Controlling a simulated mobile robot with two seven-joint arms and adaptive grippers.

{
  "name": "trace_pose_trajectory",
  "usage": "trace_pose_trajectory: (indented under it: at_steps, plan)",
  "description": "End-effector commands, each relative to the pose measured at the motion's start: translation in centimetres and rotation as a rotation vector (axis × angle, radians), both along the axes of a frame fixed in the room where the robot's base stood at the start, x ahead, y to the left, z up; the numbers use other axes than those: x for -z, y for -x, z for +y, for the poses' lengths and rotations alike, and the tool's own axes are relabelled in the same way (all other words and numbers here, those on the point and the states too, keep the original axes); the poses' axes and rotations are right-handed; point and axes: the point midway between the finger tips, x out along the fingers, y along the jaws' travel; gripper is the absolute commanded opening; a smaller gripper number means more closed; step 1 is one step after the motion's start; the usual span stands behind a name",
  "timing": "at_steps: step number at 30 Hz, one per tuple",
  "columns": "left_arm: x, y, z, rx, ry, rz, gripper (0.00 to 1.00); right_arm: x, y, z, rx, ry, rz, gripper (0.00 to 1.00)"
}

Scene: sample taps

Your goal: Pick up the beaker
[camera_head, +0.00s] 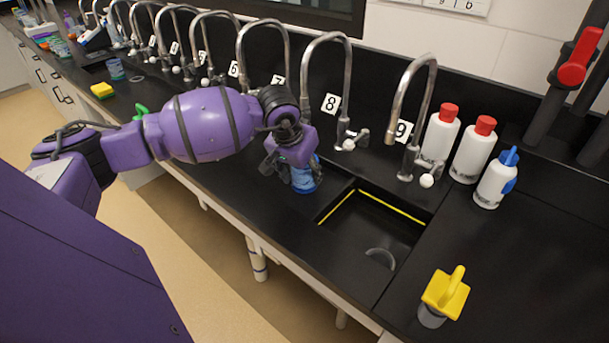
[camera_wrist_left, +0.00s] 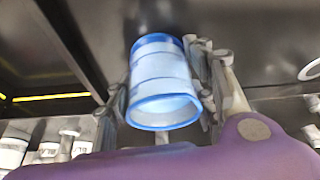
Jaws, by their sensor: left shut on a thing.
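The blue beaker (camera_head: 306,177) is at the black counter, left of the sink, below the tap numbered 8. My left gripper (camera_head: 285,160) reaches down onto it from the left and covers part of it. In the left wrist view the beaker (camera_wrist_left: 162,82) is between the two fingers of my left gripper (camera_wrist_left: 160,95), one finger on each side. The gripper is shut on it. I cannot tell whether the beaker's base touches the counter. My right gripper is not in view.
A black sink (camera_head: 370,250) with yellow edge lines lies right of the beaker. Tap 9 (camera_head: 411,130) stands behind it. White bottles (camera_head: 473,150) with red caps and a blue-topped wash bottle (camera_head: 496,180) stand at the right. A yellow-handled object (camera_head: 445,293) stands at the front right.

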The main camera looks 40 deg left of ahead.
Motion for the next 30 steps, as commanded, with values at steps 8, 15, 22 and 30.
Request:
trace_pose_trajectory:
  at_steps: [8,15,22,30]
  plan:
    - [0.0,0.0,0.0,0.0,0.0,0.0,0.11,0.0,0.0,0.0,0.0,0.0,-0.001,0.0]
    - [-0.1,0.1,0.0,0.0,-0.001,0.0,0.11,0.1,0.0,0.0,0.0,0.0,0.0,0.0]
    - [-0.8,0.8,0.0,0.0,-0.002,-0.001,0.11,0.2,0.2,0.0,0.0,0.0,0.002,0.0]
    - [-2.1,2.6,-0.1,0.0,-0.003,-0.001,0.11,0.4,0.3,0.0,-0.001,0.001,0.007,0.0]
